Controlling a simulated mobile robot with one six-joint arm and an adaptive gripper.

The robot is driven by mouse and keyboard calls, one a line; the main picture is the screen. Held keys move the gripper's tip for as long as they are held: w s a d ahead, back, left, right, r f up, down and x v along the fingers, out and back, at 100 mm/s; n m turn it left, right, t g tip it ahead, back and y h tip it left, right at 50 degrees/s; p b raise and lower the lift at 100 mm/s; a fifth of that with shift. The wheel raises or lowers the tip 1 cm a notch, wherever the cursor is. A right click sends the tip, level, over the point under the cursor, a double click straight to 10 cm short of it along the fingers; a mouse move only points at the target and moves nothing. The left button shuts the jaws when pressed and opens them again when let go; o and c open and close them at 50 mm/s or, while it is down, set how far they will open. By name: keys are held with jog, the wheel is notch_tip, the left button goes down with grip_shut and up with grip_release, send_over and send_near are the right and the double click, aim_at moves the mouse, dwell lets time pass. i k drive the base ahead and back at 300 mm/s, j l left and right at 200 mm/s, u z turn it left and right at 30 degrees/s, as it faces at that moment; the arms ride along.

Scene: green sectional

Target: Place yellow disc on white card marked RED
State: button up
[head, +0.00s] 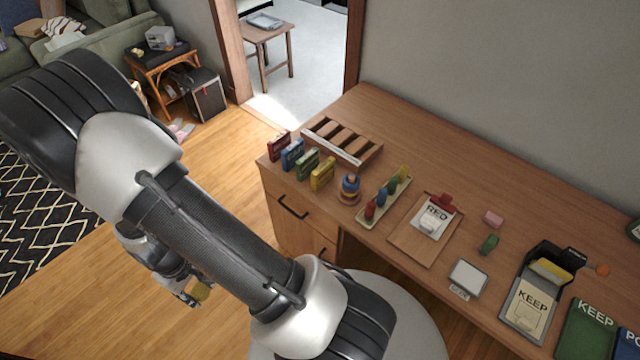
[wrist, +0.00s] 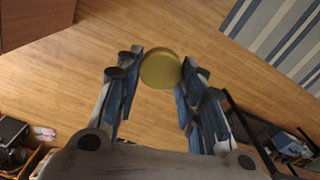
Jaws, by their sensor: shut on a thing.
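My gripper (head: 188,297) hangs over the floor left of the desk, partly behind my arm in the head view. It is shut on the yellow disc (head: 201,291). In the wrist view the disc (wrist: 161,69) sits between the fingertips of my gripper (wrist: 160,75), with the wood floor behind it. The white card marked RED (head: 432,219) lies on a brown clipboard (head: 407,242) with a red clip, on the desk. A small pale piece lies on the lower part of the card.
On the desk (head: 478,187), a tray of coloured pegs (head: 370,216) and a ring stack (head: 349,188) stand left of the clipboard.

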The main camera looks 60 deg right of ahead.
aim_at(431, 221)
jog(key=i+z, duration=0.2)
jog(key=z, duration=0.25)
jog(key=i+j+z, duration=0.15)
jog(key=z, duration=0.35)
jog(key=i+j+z, duration=0.2)
jog(key=z, duration=0.25)
jog(key=i+l+z, duration=0.15)
jog(key=z, duration=1.8)
jog(key=i+z, duration=0.15)
jog(key=i, duration=0.2)
